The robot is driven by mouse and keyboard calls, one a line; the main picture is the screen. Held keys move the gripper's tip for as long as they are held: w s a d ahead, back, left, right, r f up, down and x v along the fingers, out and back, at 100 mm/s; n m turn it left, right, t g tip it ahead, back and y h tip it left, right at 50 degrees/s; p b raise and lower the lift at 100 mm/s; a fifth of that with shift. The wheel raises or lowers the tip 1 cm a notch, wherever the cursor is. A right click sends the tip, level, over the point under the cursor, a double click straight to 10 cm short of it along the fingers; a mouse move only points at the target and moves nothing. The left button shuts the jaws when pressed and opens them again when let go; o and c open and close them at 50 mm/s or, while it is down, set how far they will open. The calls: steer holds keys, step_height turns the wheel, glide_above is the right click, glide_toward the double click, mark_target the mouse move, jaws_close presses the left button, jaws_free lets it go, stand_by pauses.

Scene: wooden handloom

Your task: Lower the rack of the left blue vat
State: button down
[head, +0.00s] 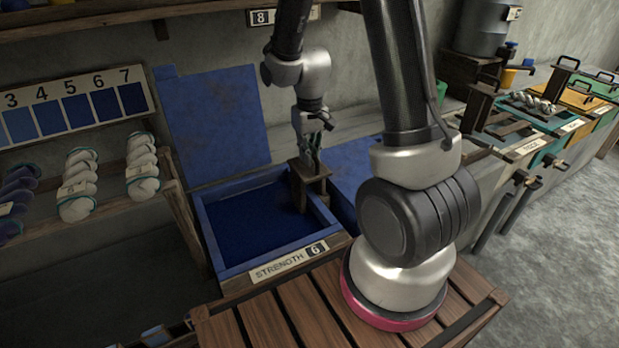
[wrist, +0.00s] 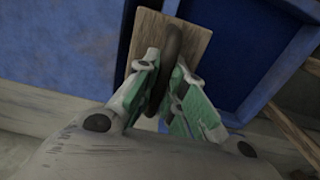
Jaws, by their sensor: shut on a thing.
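The open left blue vat (head: 222,258) holds dark blue liquid and bears a STRENGTH label reading 6 on its front. Its blue lid (head: 215,125) stands raised behind it. A wooden piece (head: 311,172), apparently the top of the rack, stands at the vat's right side. It also shows as a flat board (wrist: 188,48) in the wrist view, with a dark upright handle (wrist: 174,50). My gripper (head: 312,148) is above the wooden piece, its green-padded fingers (wrist: 167,78) shut on the handle from both sides. The rack's lower part is hidden.
A second blue surface (head: 352,168) lies right of the vat, partly behind my arm. Skeins (head: 77,185) hang on the left under a numbered colour chart (head: 75,105). A slatted wooden top (head: 265,325) is in front. More coloured vats (head: 545,118) line the right.

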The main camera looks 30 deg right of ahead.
steer(key=shift+f, duration=4.35)
steer(key=shift+c, duration=1.2)
jaws_free()
steer(key=shift+r, duration=3.55)
